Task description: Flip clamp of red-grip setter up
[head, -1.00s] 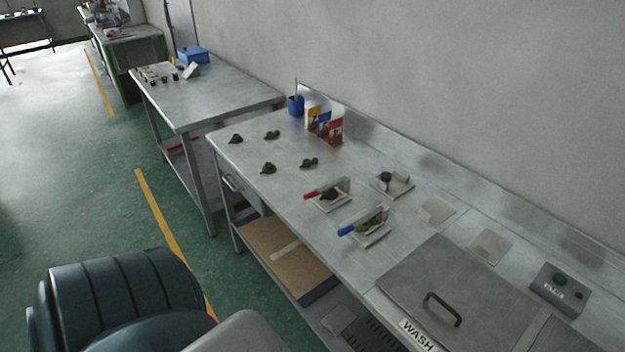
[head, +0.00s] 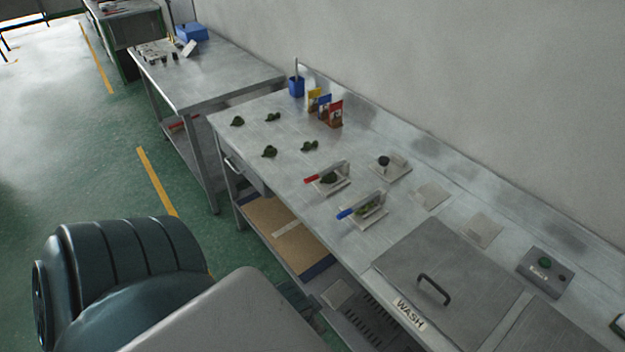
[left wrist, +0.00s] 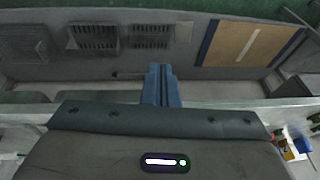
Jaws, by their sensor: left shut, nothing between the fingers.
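The red-grip setter (head: 332,188) stands on the steel bench in the head view. It has a light base plate, a dark green piece on it and a clamp arm lying roughly level above it. Its red grip (head: 311,180) points to the left. A blue-grip setter (head: 368,213) stands just in front of it with a green piece under its arm. My left gripper (left wrist: 161,84) shows in the left wrist view, its two blue fingers shut together and empty. My right gripper is not in view.
A base with a dark knob (head: 387,167) is behind the setters. Small green pieces (head: 269,152) lie on the left of the bench near colored cards (head: 335,114) and a blue cup (head: 296,87). A WASH lid (head: 450,280) is at the right. The bench's lower shelf holds a brown board (left wrist: 249,44).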

